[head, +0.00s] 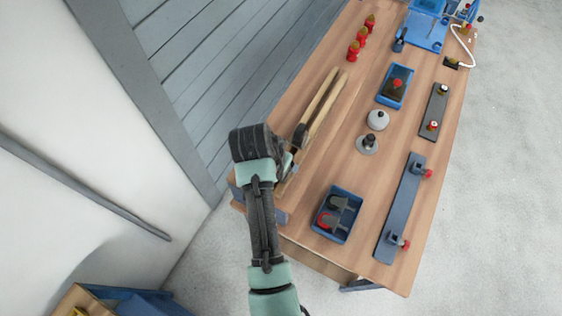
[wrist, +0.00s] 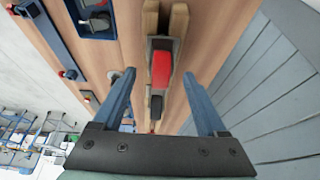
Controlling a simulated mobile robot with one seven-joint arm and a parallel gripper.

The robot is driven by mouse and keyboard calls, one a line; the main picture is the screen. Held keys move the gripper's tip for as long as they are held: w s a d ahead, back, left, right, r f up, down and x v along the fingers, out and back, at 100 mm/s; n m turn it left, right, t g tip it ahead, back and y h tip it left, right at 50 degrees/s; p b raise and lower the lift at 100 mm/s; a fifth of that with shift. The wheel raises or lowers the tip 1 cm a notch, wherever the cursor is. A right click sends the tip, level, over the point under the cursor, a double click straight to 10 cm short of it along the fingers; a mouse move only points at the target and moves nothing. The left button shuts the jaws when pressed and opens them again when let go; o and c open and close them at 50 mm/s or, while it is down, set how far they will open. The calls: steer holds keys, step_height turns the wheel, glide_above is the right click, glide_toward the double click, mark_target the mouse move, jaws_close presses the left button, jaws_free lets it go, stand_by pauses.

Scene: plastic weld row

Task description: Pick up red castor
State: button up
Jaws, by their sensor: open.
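A red castor-like piece (wrist: 163,68) with a black wheel and a grey plate lies on the pale wooden rails (wrist: 179,28) in the wrist view. My gripper (wrist: 158,74) is open, with one blue finger to each side of this piece. No contact between fingers and piece shows. In the head view, my gripper (head: 290,162) is at the near end of the wooden rails (head: 322,105), and my arm hides most of what is there. A blue tray (head: 350,195) holds dark grey parts and a red round part (head: 325,220).
Red bottles (head: 358,45) stand at the far left edge of the wooden table (head: 400,275). A round white part (head: 378,119), a grey part (head: 367,144), a small blue tray (head: 383,99) and a long dark bar (head: 400,210) stand right of the rails.

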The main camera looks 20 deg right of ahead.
steer(key=shift+w+d+f, duration=0.1)
steer(key=shift+d+f, duration=0.05)
steer(key=shift+f, duration=0.35)
jaws_close()
